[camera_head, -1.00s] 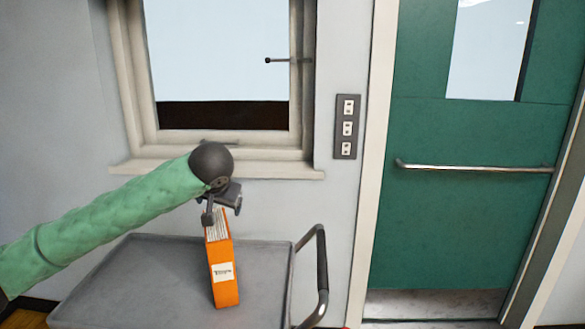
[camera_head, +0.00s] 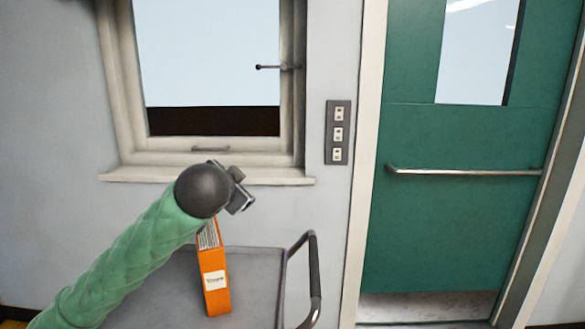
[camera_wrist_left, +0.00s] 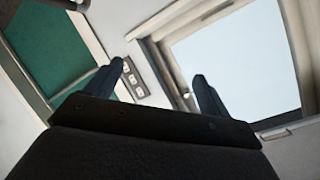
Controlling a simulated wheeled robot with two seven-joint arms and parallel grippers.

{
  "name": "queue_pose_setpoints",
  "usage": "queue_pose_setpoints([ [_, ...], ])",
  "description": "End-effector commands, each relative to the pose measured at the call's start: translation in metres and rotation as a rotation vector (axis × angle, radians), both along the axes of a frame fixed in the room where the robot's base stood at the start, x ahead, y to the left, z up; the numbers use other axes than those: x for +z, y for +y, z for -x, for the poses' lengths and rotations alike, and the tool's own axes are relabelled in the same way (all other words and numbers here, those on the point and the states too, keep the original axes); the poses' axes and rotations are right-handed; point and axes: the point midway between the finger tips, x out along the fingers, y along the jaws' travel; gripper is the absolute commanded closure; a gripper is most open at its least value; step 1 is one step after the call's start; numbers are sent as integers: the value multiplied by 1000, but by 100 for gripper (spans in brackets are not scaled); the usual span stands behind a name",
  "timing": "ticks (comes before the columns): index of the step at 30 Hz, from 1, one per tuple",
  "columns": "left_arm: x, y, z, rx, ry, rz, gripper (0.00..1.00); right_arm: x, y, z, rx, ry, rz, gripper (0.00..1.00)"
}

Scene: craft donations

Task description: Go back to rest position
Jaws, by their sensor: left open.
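My left gripper (camera_head: 238,190) is raised in front of the wall below the window in the head view, above the cart. In the left wrist view its two fingers (camera_wrist_left: 160,82) stand apart with nothing between them, and the wall, window and door show beyond. An orange box (camera_head: 215,275) with a white label stands upright on the grey cart (camera_head: 255,285), below and apart from the gripper. My left forearm hides the left part of the cart. My right gripper is in neither view.
The cart's handle (camera_head: 314,270) rises at its right end. A window (camera_head: 212,60) with a sill is behind the gripper. A switch panel (camera_head: 338,133) is on the wall. A green door (camera_head: 450,230) with a bar handle (camera_head: 460,171) is at right.

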Motion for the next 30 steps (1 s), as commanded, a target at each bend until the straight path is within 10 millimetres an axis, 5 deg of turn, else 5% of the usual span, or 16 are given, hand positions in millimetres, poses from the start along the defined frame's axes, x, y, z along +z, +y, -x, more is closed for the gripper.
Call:
queue_pose_setpoints([
  [14, -92, -4, 35, 12, 82, 132, 18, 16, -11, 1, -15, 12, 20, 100],
  [30, -224, 11, 99, 126, 297, 307, 18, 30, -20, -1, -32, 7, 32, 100],
])
